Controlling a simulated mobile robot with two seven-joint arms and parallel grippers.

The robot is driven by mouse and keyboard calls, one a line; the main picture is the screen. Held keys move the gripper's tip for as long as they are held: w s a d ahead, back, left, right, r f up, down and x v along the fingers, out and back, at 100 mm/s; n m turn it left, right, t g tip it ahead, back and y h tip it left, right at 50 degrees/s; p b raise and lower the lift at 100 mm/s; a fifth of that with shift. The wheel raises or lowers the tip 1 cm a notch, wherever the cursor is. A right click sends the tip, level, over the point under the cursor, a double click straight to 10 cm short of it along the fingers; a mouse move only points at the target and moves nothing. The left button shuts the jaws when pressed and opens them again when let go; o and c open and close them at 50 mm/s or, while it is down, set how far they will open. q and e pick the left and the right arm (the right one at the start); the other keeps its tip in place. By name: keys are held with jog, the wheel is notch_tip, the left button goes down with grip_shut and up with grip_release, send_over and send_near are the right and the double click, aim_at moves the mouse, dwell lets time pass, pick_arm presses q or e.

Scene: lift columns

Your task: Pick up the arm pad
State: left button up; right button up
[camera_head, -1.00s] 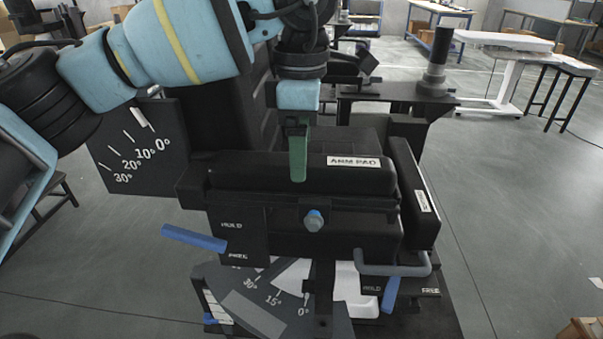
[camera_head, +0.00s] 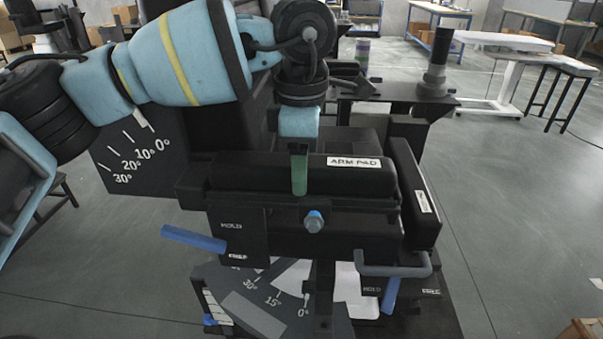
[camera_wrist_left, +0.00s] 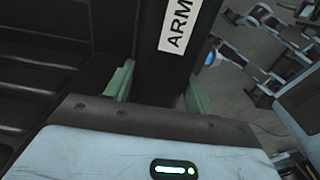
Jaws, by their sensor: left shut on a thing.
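The arm pad (camera_head: 250,172) is a long black cushion with a white "ARM PAD" label, lying level on top of a black support in the head view. My left gripper (camera_head: 299,186) comes down on it from above, one green finger against its near side. In the left wrist view the pad (camera_wrist_left: 157,75) runs between the two green fingers of the left gripper (camera_wrist_left: 160,92), which is shut on it. The far finger is hidden by the pad in the head view. I cannot tell whether the pad is clear of its support. My right gripper is not in view.
A second black pad (camera_head: 416,195) stands tilted at the right end. A blue-tipped knob (camera_head: 314,221), a blue lever (camera_head: 194,238) and a grey bar handle (camera_head: 393,269) project from the front. An angle plate (camera_head: 135,148) is at left. Open floor lies at right.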

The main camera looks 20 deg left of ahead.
pick_arm(q)
jog(key=shift+r, duration=0.5)
jog(key=r, duration=0.2)
jog(key=shift+s+a+r, duration=0.15)
jog(key=shift+a+r, duration=0.1)
jog(key=shift+r, duration=0.1)
jog(key=s+a+r, duration=0.1)
jog(key=s+a, duration=0.7)
jog(key=a, duration=0.4)
jog(key=shift+s+a+r+b, duration=0.2)
jog(key=shift+s+a+b, duration=0.1)
jog(key=shift+a+b, duration=0.15)
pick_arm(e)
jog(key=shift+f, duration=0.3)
pick_arm(q)
jog(key=shift+r+p, duration=0.6)
jog(key=shift+p, duration=0.2)
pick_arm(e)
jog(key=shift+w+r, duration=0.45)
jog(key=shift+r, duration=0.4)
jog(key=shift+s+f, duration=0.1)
